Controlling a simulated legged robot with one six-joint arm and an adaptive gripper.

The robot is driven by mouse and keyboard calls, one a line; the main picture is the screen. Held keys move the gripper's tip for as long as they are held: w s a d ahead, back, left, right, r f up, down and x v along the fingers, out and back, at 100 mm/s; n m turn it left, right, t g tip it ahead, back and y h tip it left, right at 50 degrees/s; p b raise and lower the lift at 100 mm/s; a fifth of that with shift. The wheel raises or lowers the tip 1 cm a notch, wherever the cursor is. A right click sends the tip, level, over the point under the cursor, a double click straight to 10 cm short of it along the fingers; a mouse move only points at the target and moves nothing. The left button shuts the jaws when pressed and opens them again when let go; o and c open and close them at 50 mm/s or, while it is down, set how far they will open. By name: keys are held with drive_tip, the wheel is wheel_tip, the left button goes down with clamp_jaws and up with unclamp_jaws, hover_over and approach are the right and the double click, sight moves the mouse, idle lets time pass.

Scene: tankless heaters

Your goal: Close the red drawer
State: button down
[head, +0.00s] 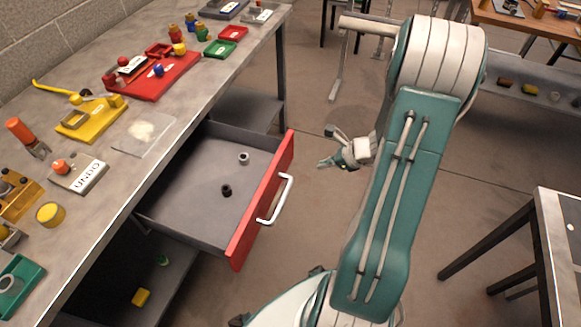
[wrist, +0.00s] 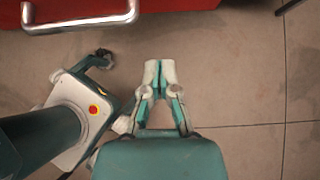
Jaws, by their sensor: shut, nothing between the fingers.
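The red drawer (head: 263,199) is pulled out from under the workbench in the head view. Its red front carries a silver bar handle (head: 277,203), and its grey tray holds two small round parts, one light and one dark. My gripper (head: 322,148) is beyond the drawer front, to its right in the head view, apart from it. In the wrist view, the drawer's red front (wrist: 190,13) and handle (wrist: 80,24) show along the top. My gripper (wrist: 160,65) is shut and empty over the floor there, below and to the right of the handle.
The workbench (head: 90,215) carries several coloured trays and tools. A lower shelf (head: 165,280) holds a yellow block. A table (head: 560,230) stands at the right, and another table (head: 530,20) is at the back right.

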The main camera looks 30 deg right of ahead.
sight(283, 170)
drive_tip(key=w+a+f, duration=0.3)
drive_tip(key=w+a, duration=0.1)
drive_tip(key=w, duration=0.1)
drive_tip(key=w+a+f, duration=0.2)
drive_tip(key=shift+w+a+f, duration=0.25)
drive_tip(key=shift+w+f, duration=0.1)
drive_tip(key=shift+a, duration=0.1)
drive_tip(key=w+a, duration=0.6)
drive_tip(key=w, duration=0.1)
drive_tip(key=w+a, duration=0.6)
drive_tip(key=w, duration=0.2)
drive_tip(key=w+a, duration=0.5)
drive_tip(key=w, duration=0.2)
drive_tip(key=shift+w+a, duration=0.35)
drive_tip(key=shift+a, duration=0.05)
drive_tip(key=shift+w+a+r, duration=0.1)
drive_tip(key=shift+w, duration=0.1)
